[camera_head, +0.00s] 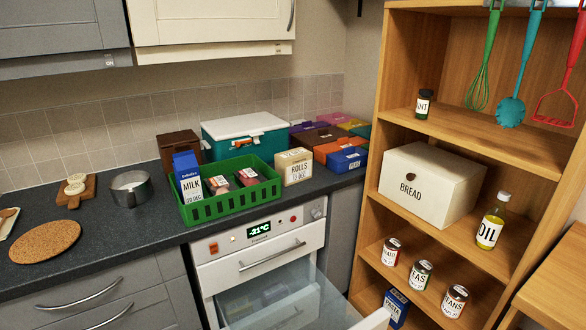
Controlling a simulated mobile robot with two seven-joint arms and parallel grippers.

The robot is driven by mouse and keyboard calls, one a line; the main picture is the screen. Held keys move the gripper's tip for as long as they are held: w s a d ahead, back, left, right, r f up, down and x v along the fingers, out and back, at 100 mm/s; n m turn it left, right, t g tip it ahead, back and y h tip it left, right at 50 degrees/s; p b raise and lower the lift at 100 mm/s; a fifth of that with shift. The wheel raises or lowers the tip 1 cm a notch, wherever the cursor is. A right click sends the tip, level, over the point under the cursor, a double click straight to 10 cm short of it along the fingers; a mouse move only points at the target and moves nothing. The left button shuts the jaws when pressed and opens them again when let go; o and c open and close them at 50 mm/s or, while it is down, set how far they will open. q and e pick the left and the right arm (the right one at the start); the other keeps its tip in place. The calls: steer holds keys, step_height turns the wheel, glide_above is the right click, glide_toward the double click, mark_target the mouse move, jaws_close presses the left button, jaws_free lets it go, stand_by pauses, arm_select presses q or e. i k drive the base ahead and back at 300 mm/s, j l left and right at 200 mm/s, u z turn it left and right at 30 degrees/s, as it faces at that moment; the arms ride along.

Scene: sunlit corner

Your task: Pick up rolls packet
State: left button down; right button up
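The rolls packet (294,167) is a cream-coloured box-like packet labelled "ROLLS" with a date below. It stands upright on the dark counter, just right of the green crate (236,208) and near the counter's front edge. Its label faces me, and nothing visible covers its front. Neither of my grippers shows in the head view.
The crate holds a milk carton (187,178) and small packs. A teal cooler (243,136) and coloured boxes (348,159) stand behind and right. Below, the appliance's glass door (285,305) is open. A wooden shelf (470,140) bounds the right.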

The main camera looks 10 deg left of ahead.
mark_target(294, 166)
steer(key=i+l, duration=0.2)
steer(key=i, duration=0.3)
steer(key=i+l+z, duration=0.15)
steer(key=i, duration=0.35)
